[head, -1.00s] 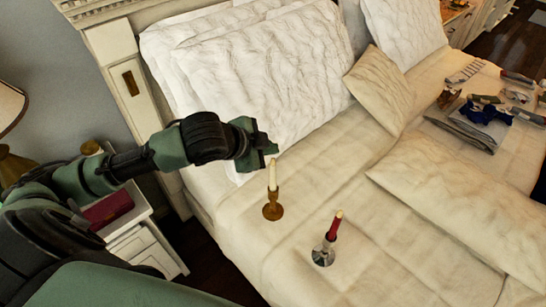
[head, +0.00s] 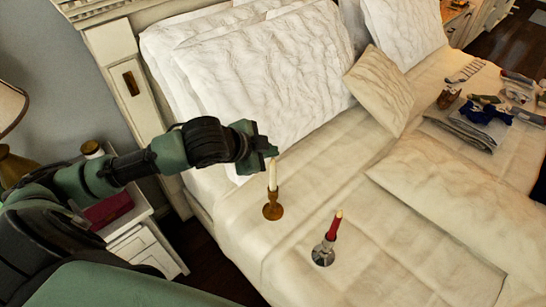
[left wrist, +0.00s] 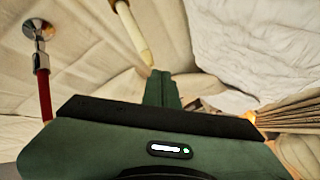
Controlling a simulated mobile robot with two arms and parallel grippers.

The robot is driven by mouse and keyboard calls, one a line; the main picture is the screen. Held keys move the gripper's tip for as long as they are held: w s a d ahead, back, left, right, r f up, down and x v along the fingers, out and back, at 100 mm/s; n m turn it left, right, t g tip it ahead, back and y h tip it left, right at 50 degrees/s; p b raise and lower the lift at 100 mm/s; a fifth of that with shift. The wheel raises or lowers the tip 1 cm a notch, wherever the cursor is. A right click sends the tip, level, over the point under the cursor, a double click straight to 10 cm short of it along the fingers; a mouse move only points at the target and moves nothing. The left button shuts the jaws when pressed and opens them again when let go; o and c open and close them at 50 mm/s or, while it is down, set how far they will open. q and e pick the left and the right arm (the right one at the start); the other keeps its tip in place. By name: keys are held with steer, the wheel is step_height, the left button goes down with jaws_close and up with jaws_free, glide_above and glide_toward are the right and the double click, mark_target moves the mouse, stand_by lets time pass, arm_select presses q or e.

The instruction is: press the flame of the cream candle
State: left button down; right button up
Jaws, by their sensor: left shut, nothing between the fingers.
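The cream candle (head: 272,175) stands upright in a brass-coloured holder (head: 273,210) on the bed. Its top also shows in the left wrist view (left wrist: 133,37), just ahead of my fingertips. My left gripper (head: 268,148) is shut and empty. In the head view its tips are right above the top of the candle. In the left wrist view a small gap shows between the fingertips (left wrist: 161,75) and the candle top. I cannot clearly make out the flame. My right gripper is not in view.
A red candle (head: 334,226) in a silvery holder (head: 323,253) stands on the bed to the front right. White pillows (head: 285,75) lie behind my left gripper. Folded clothes (head: 465,130) and small items lie at the far right. A nightstand (head: 140,245) is at the left.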

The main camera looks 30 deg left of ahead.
arm_select(q)
steer(key=shift+f, duration=0.45)
stand_by(0.6)
steer(key=shift+r+p, duration=0.9)
steer(key=shift+p, duration=0.2)
step_height(320, 180, up, 5)
steer(key=p, duration=0.5)
steer(key=shift+p, duration=0.4)
